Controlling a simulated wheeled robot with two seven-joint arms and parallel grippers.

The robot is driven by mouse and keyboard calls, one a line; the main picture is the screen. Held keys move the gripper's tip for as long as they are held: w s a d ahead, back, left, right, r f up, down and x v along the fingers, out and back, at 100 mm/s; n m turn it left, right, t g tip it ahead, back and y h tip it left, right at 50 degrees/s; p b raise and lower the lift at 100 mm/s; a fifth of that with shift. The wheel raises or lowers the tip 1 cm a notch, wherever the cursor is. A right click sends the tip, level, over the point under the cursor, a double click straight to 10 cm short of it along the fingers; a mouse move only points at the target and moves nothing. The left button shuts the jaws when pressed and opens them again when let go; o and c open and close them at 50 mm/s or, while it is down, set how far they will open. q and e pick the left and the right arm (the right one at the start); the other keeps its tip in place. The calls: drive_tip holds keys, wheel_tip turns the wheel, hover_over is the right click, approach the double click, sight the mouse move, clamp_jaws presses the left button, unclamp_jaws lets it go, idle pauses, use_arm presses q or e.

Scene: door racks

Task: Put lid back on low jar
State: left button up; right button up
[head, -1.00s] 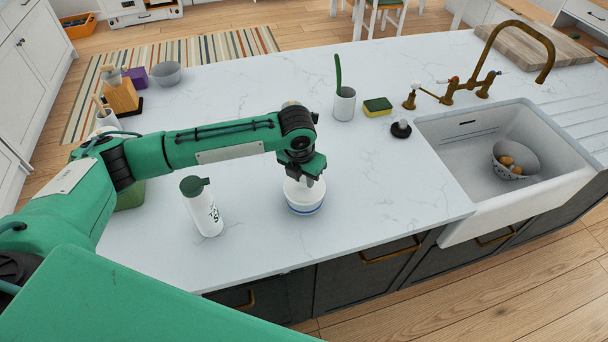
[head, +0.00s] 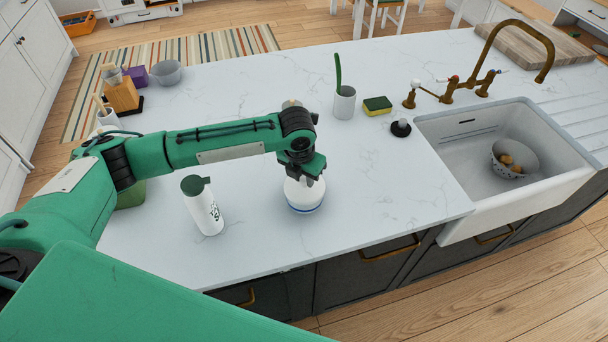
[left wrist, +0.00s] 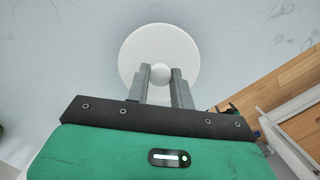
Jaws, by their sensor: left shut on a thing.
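The low jar (head: 306,207), white with a blue band, stands upright on the marble counter. The white round lid (head: 302,191) is over its mouth and looks level, seated or very nearly so; I cannot tell whether a thin gap is left. My left gripper (head: 306,179) is above the jar, pointing down. In the left wrist view the lid (left wrist: 156,43) is a white disc, and the left gripper (left wrist: 160,78) is shut on its round knob (left wrist: 160,73). The lid hides the jar in that view. My right gripper is not in view.
A white bottle with a green cap (head: 203,207) stands close to the left of the jar. A cup (head: 344,103), a sponge (head: 377,106) and a black stopper (head: 401,128) are farther back. The sink (head: 462,150) is at right. The counter right of the jar is clear.

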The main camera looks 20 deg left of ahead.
use_arm(q)
drive_tip(key=shift+p, duration=0.4)
idle(0.3)
drive_tip(key=o, duration=1.5)
drive_tip(key=shift+r, duration=0.1)
drive_tip(key=shift+r+p, duration=0.45)
drive_tip(key=shift+p, duration=0.1)
drive_tip(key=shift+r+p, duration=2.95)
drive_tip(key=shift+r, duration=0.05)
